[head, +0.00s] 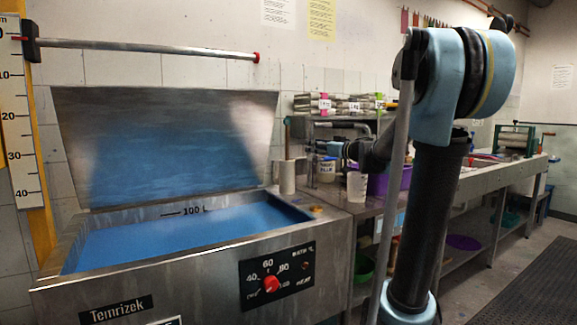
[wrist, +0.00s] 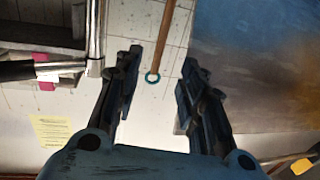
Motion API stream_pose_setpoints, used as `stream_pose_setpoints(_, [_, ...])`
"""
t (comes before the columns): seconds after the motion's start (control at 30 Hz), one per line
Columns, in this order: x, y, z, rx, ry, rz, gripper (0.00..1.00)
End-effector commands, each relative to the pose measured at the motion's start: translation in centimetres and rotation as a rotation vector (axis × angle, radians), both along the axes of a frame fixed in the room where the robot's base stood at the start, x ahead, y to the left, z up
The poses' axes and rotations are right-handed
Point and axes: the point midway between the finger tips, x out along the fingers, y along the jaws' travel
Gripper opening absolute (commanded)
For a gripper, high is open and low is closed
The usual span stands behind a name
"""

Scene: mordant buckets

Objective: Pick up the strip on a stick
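A thin brown stick with a teal end (head: 287,136) stands upright in a pale cylindrical holder (head: 287,178) beside the blue bath. In the wrist view the brown stick (wrist: 165,35) ends in a teal ring and shows between the fingers of my gripper (wrist: 156,62). I cannot make out a strip on it. In the head view my gripper (head: 325,147) is to the right of the stick, with a small gap between them. Its fingers are apart and hold nothing. My arm hides part of the counter behind it.
The steel bath (head: 190,240) with blue liquid and a raised lid (head: 170,140) stands at the left. A shelf (head: 340,118) with labelled stacks is behind my gripper. A clear beaker (head: 357,186) and a purple tub (head: 390,181) stand on the counter.

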Motion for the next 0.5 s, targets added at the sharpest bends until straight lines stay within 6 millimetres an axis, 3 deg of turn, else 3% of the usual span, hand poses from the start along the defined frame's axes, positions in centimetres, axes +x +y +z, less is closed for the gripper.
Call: stream_pose_setpoints(0.5, [5.5,5.9,-0.1,-0.002,0.006,0.016,0.37])
